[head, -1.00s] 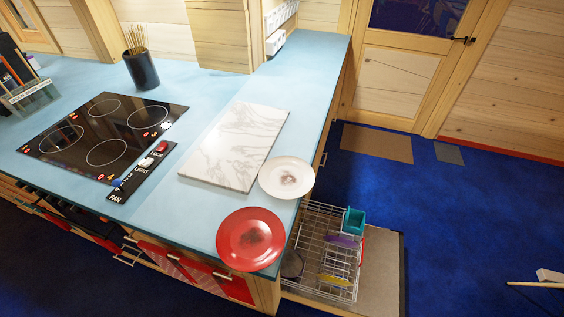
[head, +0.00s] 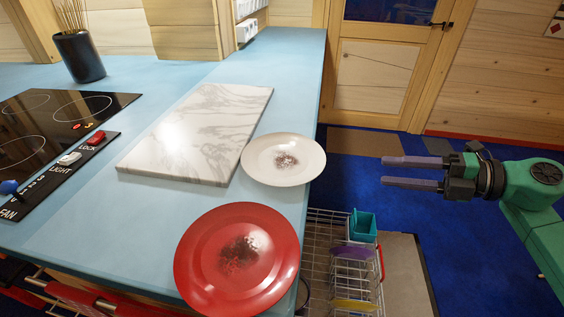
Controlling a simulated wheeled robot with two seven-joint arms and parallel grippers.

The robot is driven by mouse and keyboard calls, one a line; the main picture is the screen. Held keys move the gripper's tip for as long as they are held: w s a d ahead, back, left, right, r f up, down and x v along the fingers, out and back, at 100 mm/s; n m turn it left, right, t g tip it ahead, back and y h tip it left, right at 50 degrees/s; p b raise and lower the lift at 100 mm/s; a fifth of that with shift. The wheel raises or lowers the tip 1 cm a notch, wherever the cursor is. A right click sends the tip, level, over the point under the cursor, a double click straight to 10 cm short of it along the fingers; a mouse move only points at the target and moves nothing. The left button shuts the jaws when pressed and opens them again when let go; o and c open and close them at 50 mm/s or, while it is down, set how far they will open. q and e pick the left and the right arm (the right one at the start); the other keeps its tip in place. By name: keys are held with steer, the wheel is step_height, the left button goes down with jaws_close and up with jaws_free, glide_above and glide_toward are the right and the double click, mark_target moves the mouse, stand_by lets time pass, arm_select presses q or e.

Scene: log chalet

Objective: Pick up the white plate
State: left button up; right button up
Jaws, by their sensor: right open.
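The white plate (head: 265,170) lies near the right edge of the blue countertop, with a dark brownish stain in its middle. Its left rim is close against the marble board, and its right rim reaches the counter edge. My right gripper (head: 412,172) is at the right, over the floor beyond the counter. It is open and empty, its two fingers pointing left toward the white plate, with a clear gap between. My left gripper is out of view.
A stained red plate (head: 238,290) lies in front of the white plate. A marble board (head: 200,135) lies behind and left. A wire dish rack (head: 325,250) with a teal cup (head: 362,226) stands low beside the counter. A cooktop (head: 50,130) is at left.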

mark_target(320, 171)
steer(key=p+x, duration=0.1)
steer(key=x, duration=0.3)
steer(key=f+p+x, duration=0.1)
steer(key=x, duration=0.4)
steer(key=p+x, duration=0.1)
steer(key=x, duration=0.4)
steer(key=shift+d+f, duration=0.2)
steer(key=shift+d, duration=0.05)
steer(key=shift+a+f, duration=0.1)
steer(key=shift+a, duration=0.1)
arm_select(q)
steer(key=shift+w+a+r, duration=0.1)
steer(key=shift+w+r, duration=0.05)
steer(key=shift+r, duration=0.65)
arm_select(e)
steer(key=shift+d, duration=0.1)
jaws_close()
